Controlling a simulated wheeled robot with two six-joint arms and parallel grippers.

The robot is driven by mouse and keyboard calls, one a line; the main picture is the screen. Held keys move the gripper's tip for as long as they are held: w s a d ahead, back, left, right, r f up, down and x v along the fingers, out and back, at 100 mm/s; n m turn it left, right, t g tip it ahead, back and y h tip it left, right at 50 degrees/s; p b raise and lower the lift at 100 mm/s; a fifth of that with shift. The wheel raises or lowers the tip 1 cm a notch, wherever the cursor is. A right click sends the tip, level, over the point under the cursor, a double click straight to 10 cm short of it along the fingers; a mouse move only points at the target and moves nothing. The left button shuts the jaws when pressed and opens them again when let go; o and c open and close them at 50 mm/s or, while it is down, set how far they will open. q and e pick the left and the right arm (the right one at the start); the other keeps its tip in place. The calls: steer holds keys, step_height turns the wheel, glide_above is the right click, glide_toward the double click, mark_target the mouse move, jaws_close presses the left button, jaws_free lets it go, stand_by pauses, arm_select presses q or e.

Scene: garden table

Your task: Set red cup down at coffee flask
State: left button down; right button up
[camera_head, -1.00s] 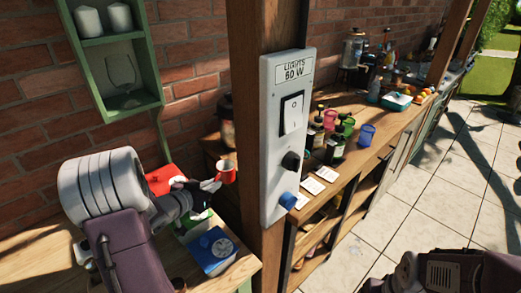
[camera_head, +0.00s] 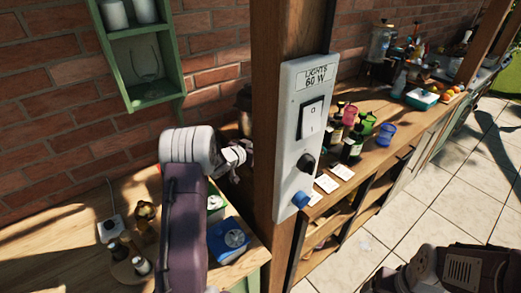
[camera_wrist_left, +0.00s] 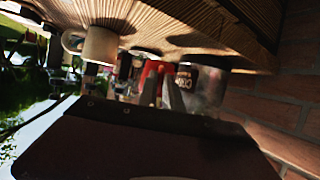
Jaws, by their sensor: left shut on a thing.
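My left gripper (camera_wrist_left: 162,94) is shut on the red cup (camera_wrist_left: 151,72), seen between and above its fingers in the wrist view. A container with a dark label and pale lettering (camera_wrist_left: 184,77), apparently the coffee flask, is right beside the cup in that view. I cannot tell if they touch, or if the cup rests on a surface. In the head view my left gripper (camera_head: 235,158) is by the wooden post, and the cup is hidden. A dark rounded vessel (camera_head: 243,101) shows partly behind the post. My right gripper is out of view.
The wooden post (camera_head: 291,60) with a light switch panel (camera_head: 308,125) stands close right of my left arm. A pale mug (camera_wrist_left: 101,44) is near the cup. A blue box (camera_head: 228,241) and small bottles (camera_head: 141,265) occupy the near table.

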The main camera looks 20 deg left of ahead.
arm_select(q)
steer(key=shift+w+d, duration=0.15)
steer(key=shift+w, duration=1.05)
steer(key=f, duration=0.3)
steer(key=shift+s, duration=0.2)
steer(key=shift+w+f, duration=0.15)
steer(key=shift+f, duration=0.15)
steer(key=shift+f, duration=0.2)
steer(key=c, duration=1.5)
jaws_free()
steer(key=shift+r, duration=0.3)
steer(key=v, duration=1.2)
